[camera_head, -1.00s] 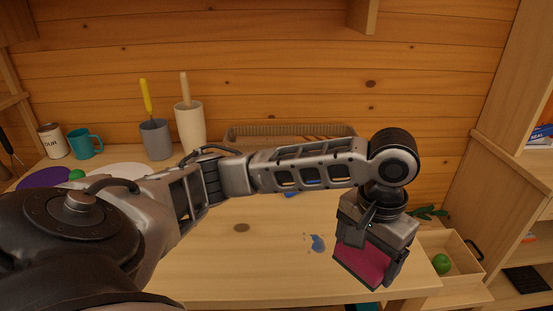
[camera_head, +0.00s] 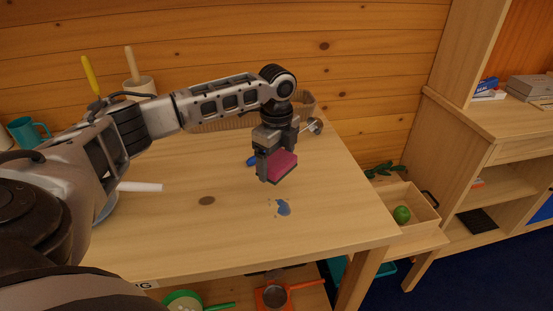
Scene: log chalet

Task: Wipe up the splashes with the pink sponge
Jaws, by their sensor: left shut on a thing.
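The pink sponge (camera_head: 283,166) is held in my left gripper (camera_head: 275,165), which is shut on it above the table (camera_head: 240,235). A blue splash (camera_head: 283,208) with small droplets lies on the tabletop, nearer the front edge than the sponge and apart from it. Another blue patch (camera_head: 252,161) shows just left of the gripper, partly hidden by it. My right gripper is not in view.
A wicker basket (camera_head: 222,124) stands at the back of the table, partly behind my arm. A teal mug (camera_head: 28,131) is at the far left. An open wooden drawer (camera_head: 415,205) with a green ball (camera_head: 402,214) is at the right. The table's front middle is clear.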

